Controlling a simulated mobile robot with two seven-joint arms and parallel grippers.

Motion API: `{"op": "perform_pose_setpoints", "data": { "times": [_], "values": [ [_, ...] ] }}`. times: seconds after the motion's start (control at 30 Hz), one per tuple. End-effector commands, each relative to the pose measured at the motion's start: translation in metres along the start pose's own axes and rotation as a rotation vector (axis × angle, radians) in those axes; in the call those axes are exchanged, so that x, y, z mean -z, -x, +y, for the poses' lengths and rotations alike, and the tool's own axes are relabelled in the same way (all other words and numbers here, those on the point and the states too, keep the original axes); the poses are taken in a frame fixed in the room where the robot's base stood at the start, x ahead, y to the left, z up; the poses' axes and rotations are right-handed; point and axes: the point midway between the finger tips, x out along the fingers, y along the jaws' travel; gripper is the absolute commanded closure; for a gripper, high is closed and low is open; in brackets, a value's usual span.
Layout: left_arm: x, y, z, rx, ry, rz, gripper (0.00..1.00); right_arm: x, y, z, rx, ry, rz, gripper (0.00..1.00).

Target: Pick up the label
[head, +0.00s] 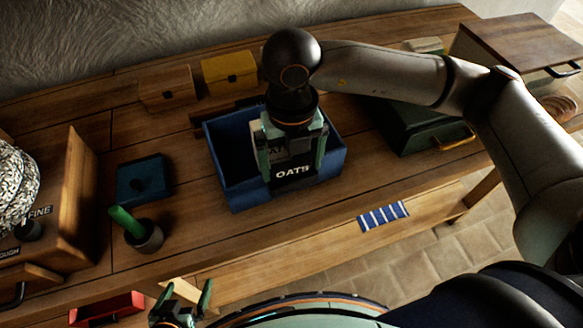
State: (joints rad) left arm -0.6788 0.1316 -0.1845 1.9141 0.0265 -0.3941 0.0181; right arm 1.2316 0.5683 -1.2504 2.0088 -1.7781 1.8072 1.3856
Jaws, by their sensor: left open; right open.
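A black label (293,175) with white letters "OATS" shows at the front wall of the blue open box (246,196), in the middle of the bench. I cannot tell if it is fixed to the wall or just in front of it. My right gripper (293,167) reaches in from the right and points down over the box. Its fingers are open, one on each side above the label; contact cannot be made out. A pale thing with dark marks shows between them, partly hidden. My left gripper (186,300) is open and empty, low at the bottom left, in front of the bench.
A yellow box (229,72) and a wooden box (165,88) stand behind. A dark green case (432,137) is on the right. A dark pot with a green handle (145,235) and a blue square piece (143,180) lie left. A striped blue cloth (383,216) lies lower down.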

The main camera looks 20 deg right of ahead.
Motion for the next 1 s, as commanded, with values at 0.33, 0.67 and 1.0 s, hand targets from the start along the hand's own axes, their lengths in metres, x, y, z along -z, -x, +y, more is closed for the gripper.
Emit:
{"op": "perform_pose_setpoints", "data": {
  "times": [0.33,0.67,1.0],
  "values": [
    [-0.0002,-0.0001,-0.0001,0.000,0.000,0.000,0.00,-0.0001,0.0004,0.0000,0.000,0.000,0.000,0.27],
    [-0.0002,0.0000,-0.0001,0.000,0.001,0.000,0.00,-0.0001,0.0006,0.0002,0.000,0.000,0.000,0.64],
    [-0.0002,-0.0001,-0.0001,0.001,0.001,0.000,0.00,-0.0003,0.0027,0.0004,-0.001,0.000,-0.001,0.70]
  ]
}}
